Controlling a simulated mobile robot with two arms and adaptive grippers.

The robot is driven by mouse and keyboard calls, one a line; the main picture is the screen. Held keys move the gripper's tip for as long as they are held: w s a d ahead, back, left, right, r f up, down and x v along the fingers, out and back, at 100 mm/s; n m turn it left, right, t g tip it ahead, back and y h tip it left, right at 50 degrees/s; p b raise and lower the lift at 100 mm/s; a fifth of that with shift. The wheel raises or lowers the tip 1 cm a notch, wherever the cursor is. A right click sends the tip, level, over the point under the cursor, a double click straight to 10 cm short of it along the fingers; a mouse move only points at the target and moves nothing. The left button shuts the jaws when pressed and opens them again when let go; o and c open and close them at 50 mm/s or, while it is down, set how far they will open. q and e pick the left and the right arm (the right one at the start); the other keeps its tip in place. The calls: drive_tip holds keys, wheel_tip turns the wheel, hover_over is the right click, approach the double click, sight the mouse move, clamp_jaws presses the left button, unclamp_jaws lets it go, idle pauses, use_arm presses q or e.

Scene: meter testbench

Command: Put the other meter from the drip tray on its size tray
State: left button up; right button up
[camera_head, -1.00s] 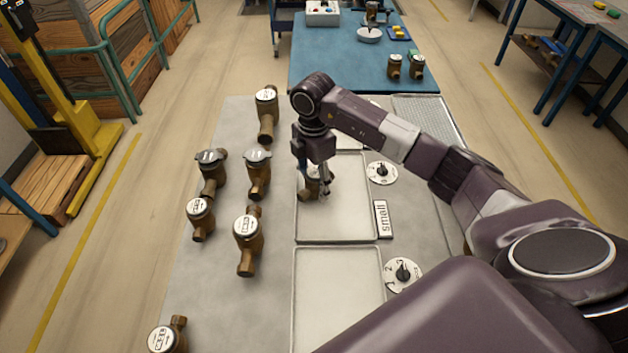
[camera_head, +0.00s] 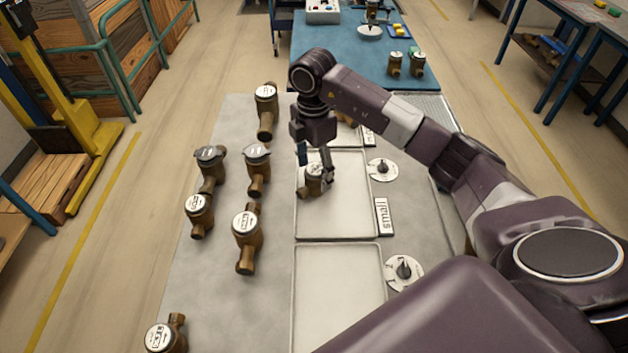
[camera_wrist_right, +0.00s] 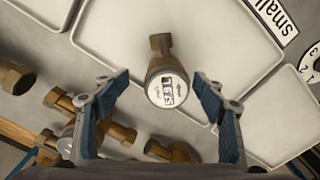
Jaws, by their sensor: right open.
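A brass meter with a white dial (camera_head: 314,178) stands on the tray (camera_head: 345,222) beside the "small" label (camera_head: 384,216). It also shows in the right wrist view (camera_wrist_right: 166,85), upright on the white tray surface. My right gripper (camera_head: 316,166) is open just above and behind this meter. In the right wrist view its two fingers (camera_wrist_right: 165,100) are spread wide on either side, with the meter free between and beyond them. My left gripper is not in view. A tray partly hidden by my right arm lies farther back, and a ribbed grey tray (camera_head: 440,112) shows at the far right corner.
Several brass meters stand left of the trays, among them one with a white dial (camera_head: 247,232) and one with a grey lid (camera_head: 257,160). An empty tray (camera_head: 338,290) lies nearest me. Round dials (camera_head: 383,169) sit right of the trays. Two meters (camera_head: 395,66) stand on the blue table behind.

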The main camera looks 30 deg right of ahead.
wheel_tip(320, 180, up, 8)
drive_tip(key=shift+r+b, duration=0.2)
drive_tip(key=shift+b, duration=0.35)
drive_tip(key=shift+f, duration=0.1)
